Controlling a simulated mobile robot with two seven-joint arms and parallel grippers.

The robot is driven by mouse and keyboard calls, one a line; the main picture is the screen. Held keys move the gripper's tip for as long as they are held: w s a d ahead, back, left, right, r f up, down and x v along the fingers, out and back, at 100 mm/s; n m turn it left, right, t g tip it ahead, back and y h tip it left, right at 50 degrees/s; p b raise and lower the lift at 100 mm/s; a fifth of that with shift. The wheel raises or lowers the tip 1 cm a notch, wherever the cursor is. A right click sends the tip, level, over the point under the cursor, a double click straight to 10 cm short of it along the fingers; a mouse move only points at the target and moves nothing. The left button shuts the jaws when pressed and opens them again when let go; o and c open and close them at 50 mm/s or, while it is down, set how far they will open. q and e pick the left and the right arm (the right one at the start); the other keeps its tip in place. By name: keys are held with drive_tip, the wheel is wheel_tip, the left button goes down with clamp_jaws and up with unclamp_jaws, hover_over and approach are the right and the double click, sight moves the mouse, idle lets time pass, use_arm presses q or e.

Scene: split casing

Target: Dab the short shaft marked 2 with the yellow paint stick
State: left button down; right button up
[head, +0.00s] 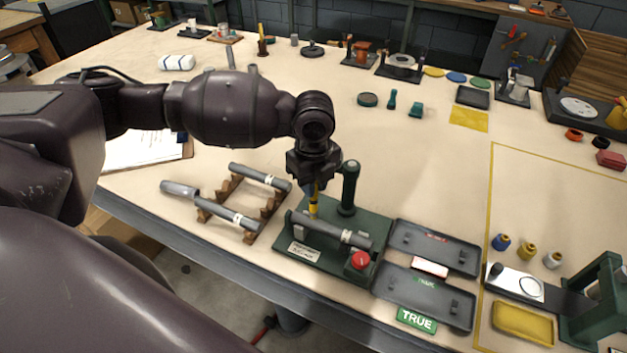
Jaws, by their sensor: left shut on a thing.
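My left gripper (313,184) points down and is shut on the yellow paint stick (313,207). Its lower end is at or just above a grey shaft (325,230) lying on the green fixture (290,259); I cannot tell whether they touch. That shaft has a pale band near its right end. Two more grey shafts lie on the wooden rack (235,187) to the left: a rear one (250,172) and a front one (222,210) with a thicker left end, both with pale bands. The numbers on the bands are too small to read. My right gripper is not in view.
The fixture carries a dark green post (349,188) close to the gripper's right and a red knob (360,260). Two dark trays, rear (462,262) and front (395,291), lie to the right, with a green TRUE sign (417,319).

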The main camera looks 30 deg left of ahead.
use_arm(q)
drive_tip(key=shift+f, duration=0.15)
idle(0.4)
drive_tip(key=shift+f, duration=0.1)
drive_tip(key=shift+f, duration=0.2)
idle(0.6)
idle(0.5)
idle(0.5)
drive_tip(key=shift+p, duration=0.3)
